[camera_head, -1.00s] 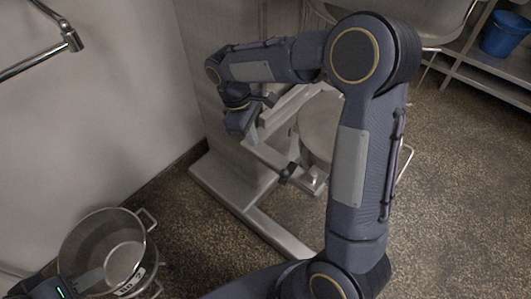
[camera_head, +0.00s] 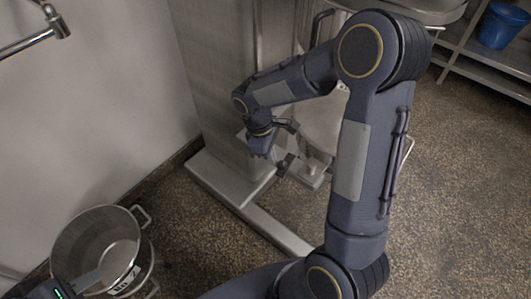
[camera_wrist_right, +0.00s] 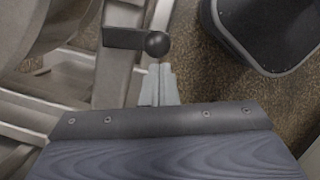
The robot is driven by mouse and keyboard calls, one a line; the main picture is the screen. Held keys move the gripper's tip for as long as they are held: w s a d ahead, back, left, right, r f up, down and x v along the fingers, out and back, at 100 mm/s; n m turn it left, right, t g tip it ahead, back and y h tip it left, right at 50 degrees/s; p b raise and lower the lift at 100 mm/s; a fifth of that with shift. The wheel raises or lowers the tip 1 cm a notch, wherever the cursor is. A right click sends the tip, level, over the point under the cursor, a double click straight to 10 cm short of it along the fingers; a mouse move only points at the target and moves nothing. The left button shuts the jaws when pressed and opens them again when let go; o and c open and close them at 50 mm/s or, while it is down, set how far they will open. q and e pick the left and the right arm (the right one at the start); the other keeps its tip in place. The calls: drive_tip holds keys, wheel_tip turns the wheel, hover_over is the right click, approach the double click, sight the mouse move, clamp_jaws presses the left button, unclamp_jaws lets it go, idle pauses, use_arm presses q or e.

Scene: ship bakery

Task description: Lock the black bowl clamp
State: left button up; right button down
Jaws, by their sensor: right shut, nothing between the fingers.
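The black bowl clamp shows in the right wrist view as a flat dark lever (camera_wrist_right: 122,39) ending in a round black knob (camera_wrist_right: 157,44). In the head view it is a small dark piece (camera_head: 285,164) low on the mixer, beside the bowl. My right gripper (camera_wrist_right: 161,69) is shut and empty, its tips just below the knob in the picture; I cannot tell whether they touch it. In the head view my right gripper (camera_head: 262,151) points down left of the clamp. My left gripper (camera_head: 95,276) shows partly at the lower left, in front of the pot; its opening is unclear.
The mixer's column and grey base (camera_head: 230,180) stand against the wall, with the metal bowl (camera_head: 321,125) partly behind my right arm. A steel pot (camera_head: 75,238) sits lower left. A blue bucket (camera_head: 500,25) is on a shelf upper right. Speckled floor is clear at right.

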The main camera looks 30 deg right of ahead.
drive_tip(key=shift+s+d+n+p, duration=0.1)
drive_tip(key=shift+s+n+p, duration=0.25)
drive_tip(key=shift+n, duration=0.25)
idle(0.3)
drive_tip(key=shift+s+d+r+n+t+p, duration=0.15)
drive_tip(key=shift+s+n+p, duration=0.1)
drive_tip(key=shift+s+n, duration=0.25)
drive_tip(key=shift+s+d+f+n+t+p, duration=0.1)
drive_tip(key=shift+s+n+t+p, duration=0.15)
drive_tip(key=shift+n, duration=0.45)
drive_tip(key=s+d+n+t+p, duration=0.2)
drive_tip(key=s+d+n+p, duration=0.2)
drive_tip(key=n, duration=0.7)
drive_tip(key=shift+s+d, duration=0.2)
drive_tip(key=shift+d, duration=1.15)
